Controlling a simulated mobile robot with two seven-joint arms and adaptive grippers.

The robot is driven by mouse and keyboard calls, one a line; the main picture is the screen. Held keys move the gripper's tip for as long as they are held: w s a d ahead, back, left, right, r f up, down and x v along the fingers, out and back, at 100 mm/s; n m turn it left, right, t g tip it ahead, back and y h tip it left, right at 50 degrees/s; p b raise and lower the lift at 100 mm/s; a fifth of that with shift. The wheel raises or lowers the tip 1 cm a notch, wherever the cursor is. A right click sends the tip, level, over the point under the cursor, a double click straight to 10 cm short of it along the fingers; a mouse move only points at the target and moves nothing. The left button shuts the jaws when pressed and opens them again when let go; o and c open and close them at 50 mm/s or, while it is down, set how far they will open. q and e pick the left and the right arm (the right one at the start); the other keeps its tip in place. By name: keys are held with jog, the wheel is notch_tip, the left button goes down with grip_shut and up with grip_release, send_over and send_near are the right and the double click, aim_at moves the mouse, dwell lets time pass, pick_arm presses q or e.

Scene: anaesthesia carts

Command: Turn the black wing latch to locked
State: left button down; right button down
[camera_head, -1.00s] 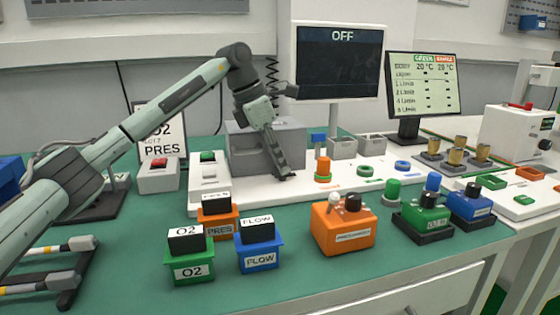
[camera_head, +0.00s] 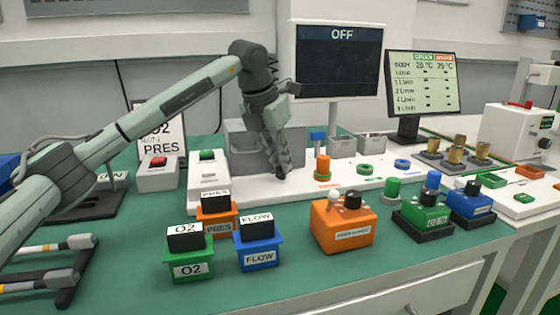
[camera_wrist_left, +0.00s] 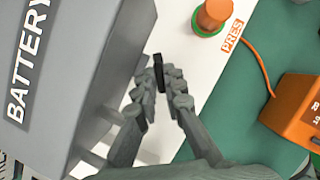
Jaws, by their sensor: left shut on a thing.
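The black wing latch (camera_wrist_left: 159,72) shows in the left wrist view as a narrow black bar, nearly upright in the picture, beside the grey box marked BATTERY (camera_wrist_left: 75,65). My left gripper (camera_wrist_left: 160,98) is shut on it, with one finger on each side. In the head view my left gripper (camera_head: 279,171) points down in front of the grey box (camera_head: 240,152), low over the white base. There the fingers mostly hide the latch. No lock marking is readable. My right gripper is not in view.
An orange knob on a green ring (camera_head: 323,167) stands just right of my left gripper. The O2 (camera_head: 189,260), PRES (camera_head: 217,222) and FLOW (camera_head: 259,250) blocks stand in front. A screen (camera_head: 339,62) above reads OFF. Green table lies clear at the front.

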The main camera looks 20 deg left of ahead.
pick_arm(q)
jog(key=n+y, duration=0.1)
jog(key=n, duration=0.2)
jog(key=shift+d, duration=0.15)
jog(key=n, duration=0.2)
jog(key=n+y+b, duration=0.1)
jog(key=n, duration=0.1)
jog(key=shift+d+y, duration=0.1)
jog(key=shift+y, duration=0.2)
jog(key=shift+r+n+g+y, duration=0.1)
jog(key=shift+n+g+y, duration=0.4)
jog(key=shift+n, duration=1.3)
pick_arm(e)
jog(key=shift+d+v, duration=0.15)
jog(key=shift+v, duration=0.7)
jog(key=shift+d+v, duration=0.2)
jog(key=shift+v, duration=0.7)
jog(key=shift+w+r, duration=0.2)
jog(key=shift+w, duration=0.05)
pick_arm(q)
jog(key=c, duration=1.9)
grip_release()
jog(key=v, duration=1.2)
jog(key=shift+d, duration=0.2)
